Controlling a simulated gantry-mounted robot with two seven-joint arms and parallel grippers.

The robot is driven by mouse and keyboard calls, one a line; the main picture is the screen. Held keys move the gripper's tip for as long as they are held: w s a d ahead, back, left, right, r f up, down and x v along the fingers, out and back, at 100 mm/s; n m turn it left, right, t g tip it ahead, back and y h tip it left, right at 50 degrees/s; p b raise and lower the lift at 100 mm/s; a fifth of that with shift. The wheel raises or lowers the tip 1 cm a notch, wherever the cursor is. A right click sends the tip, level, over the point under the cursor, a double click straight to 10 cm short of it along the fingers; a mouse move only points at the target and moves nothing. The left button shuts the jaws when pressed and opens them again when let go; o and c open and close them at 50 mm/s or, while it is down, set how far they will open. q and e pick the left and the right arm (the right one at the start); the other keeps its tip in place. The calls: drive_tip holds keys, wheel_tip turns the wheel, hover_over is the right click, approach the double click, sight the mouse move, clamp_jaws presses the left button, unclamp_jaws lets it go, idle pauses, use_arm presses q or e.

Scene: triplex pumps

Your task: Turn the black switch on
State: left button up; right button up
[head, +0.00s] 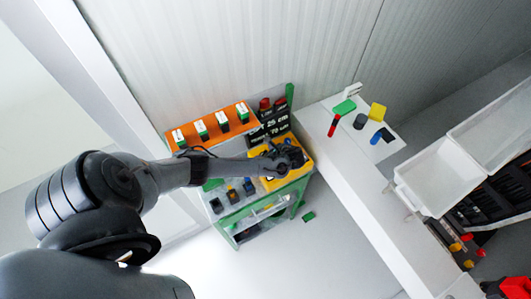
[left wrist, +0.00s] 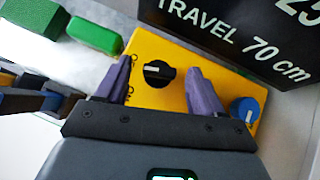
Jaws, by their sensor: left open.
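The black switch (left wrist: 158,73) is a round knob with a white mark, set on a yellow panel (left wrist: 150,45) in the left wrist view. The mark lies roughly level across the picture. My left gripper (left wrist: 160,66) is open, with one purple-grey finger on each side of the knob and a gap on both sides. I cannot tell how deep the fingertips reach. A blue knob (left wrist: 245,110) sits on the panel right of the fingers. In the head view my left gripper (head: 285,156) covers much of the yellow panel (head: 301,172), and the black switch is hidden. My right gripper is not in view.
A black sign with white lettering (left wrist: 235,35) stands beside the yellow panel. Green blocks (left wrist: 93,35) lie at the upper left of the wrist view. In the head view, an orange panel with switches (head: 210,125) is behind, and a white table (head: 345,150) with small coloured objects is right.

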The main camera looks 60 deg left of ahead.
use_arm(q)
drive_tip(key=shift+a+f, duration=0.3)
drive_tip(key=c, duration=1.1)
drive_tip(key=shift+o, duration=0.2)
